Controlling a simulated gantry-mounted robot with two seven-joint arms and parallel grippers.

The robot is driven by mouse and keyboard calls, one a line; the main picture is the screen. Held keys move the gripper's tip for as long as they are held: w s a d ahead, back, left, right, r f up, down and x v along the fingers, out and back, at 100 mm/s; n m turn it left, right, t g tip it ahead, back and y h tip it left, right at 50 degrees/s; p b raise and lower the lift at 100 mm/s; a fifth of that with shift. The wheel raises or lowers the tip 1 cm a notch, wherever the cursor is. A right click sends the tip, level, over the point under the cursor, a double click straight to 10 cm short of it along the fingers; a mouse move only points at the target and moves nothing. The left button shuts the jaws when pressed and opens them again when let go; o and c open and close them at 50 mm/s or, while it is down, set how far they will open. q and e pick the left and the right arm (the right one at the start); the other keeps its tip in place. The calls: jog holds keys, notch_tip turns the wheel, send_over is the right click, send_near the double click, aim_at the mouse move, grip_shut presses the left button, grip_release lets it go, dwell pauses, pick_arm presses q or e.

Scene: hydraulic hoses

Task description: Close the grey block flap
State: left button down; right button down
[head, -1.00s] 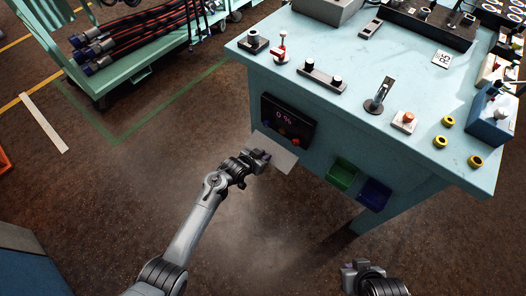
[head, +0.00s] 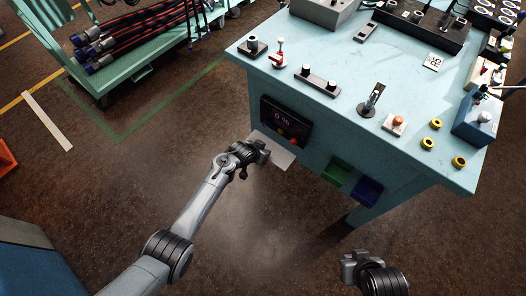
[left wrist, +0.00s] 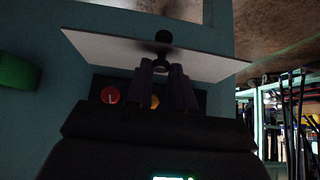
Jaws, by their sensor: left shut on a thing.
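The light grey flap (head: 277,154) stands out from the side of the teal bench, below a dark control panel (head: 285,121) reading "0 %". In the left wrist view the flap (left wrist: 105,48) spans the upper picture, with a dark round knob (left wrist: 162,37) at its middle. My left gripper (head: 262,152) is shut on this knob in front of the flap, its fingers (left wrist: 163,68) partly hiding the panel. My right gripper (head: 350,262) is at the bottom, away from the bench; I cannot tell its jaw state.
Green (head: 336,172) and blue (head: 367,190) bins hang on the bench side, right of the flap. Fittings, a lever (head: 372,100) and yellow rings (head: 437,124) sit on the bench top (head: 330,60). A hose cart (head: 150,62) stands at upper left. Floor around the left arm is clear.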

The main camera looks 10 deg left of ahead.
pick_arm(q)
jog(key=shift+w+d+r, duration=0.15)
jog(key=shift+w+r, duration=0.1)
jog(key=shift+r, duration=0.2)
jog(key=c, duration=1.3)
grip_release()
jog(key=shift+o, duration=1.3)
jog(key=shift+w+f, duration=0.1)
jog(key=shift+s+f, duration=0.1)
jog(key=shift+s, duration=0.1)
jog(key=p+v, duration=0.5)
jog(key=v, duration=0.5)
jog(key=shift+s+r+p, duration=0.2)
jog(key=shift+r+p, duration=0.1)
